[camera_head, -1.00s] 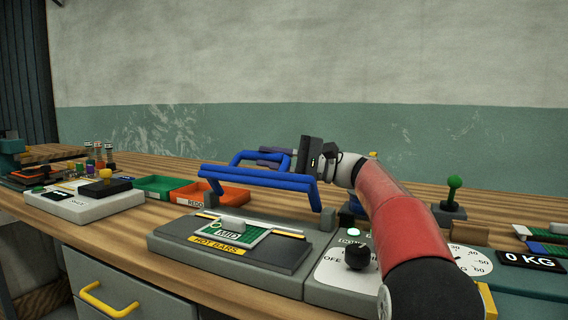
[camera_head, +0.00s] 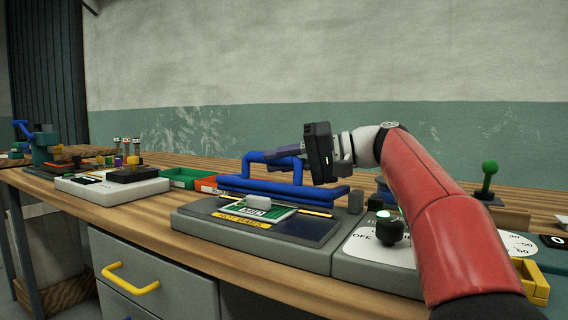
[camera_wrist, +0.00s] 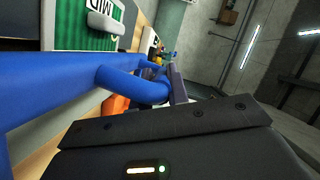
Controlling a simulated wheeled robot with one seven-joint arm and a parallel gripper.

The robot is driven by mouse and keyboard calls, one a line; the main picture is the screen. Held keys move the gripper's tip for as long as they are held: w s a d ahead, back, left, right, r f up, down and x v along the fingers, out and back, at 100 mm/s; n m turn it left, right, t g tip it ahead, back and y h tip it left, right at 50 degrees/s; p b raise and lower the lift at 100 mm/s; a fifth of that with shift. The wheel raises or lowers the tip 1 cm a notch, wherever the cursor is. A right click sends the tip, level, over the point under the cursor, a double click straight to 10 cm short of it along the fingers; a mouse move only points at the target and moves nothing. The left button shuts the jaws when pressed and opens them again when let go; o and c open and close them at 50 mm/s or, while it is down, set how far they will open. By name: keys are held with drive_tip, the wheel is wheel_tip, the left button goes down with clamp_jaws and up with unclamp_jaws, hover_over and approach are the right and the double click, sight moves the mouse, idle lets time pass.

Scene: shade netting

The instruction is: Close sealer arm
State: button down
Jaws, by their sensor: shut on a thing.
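The blue sealer arm (camera_head: 296,193) hangs low across the back of the grey sealer base (camera_head: 190,219). I cannot tell whether it touches the hot bars. Its blue loop handle (camera_head: 256,157) stands up from the bar. My gripper (camera_head: 288,153) is shut on the handle, its fingers reaching in from the right near the top. In the wrist view the blue handle (camera_wrist: 138,84) runs beside a finger, and the blue bar (camera_wrist: 40,82) crosses the left. A green MID pouch (camera_head: 252,212) with a pale grip (camera_head: 259,201) lies on the base.
A panel with a black knob (camera_head: 390,230) stands right of the sealer. A green bin (camera_head: 180,178) and a red bin (camera_head: 207,185) sit to the left, beyond them a white device (camera_head: 105,190). A green-topped lever (camera_head: 489,170) stands at the right.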

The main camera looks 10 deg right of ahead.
sight(301, 162)
drive_tip(key=shift+s+a+f+n+b, duration=0.15)
drive_tip(key=shift+s+f+n+b, duration=0.1)
drive_tip(key=shift+f+n+b, duration=0.2)
drive_tip(key=shift+f, duration=0.2)
drive_tip(key=c, duration=1.4)
unclamp_jaws()
drive_tip(key=shift+s, duration=0.1)
drive_tip(key=shift+o, duration=0.2)
drive_tip(key=shift+r, duration=0.1)
drive_tip(key=v, duration=0.7)
drive_tip(key=shift+s+d+r+p, duration=0.2)
drive_tip(key=shift+d+p, duration=0.1)
drive_tip(key=shift+p, duration=0.1)
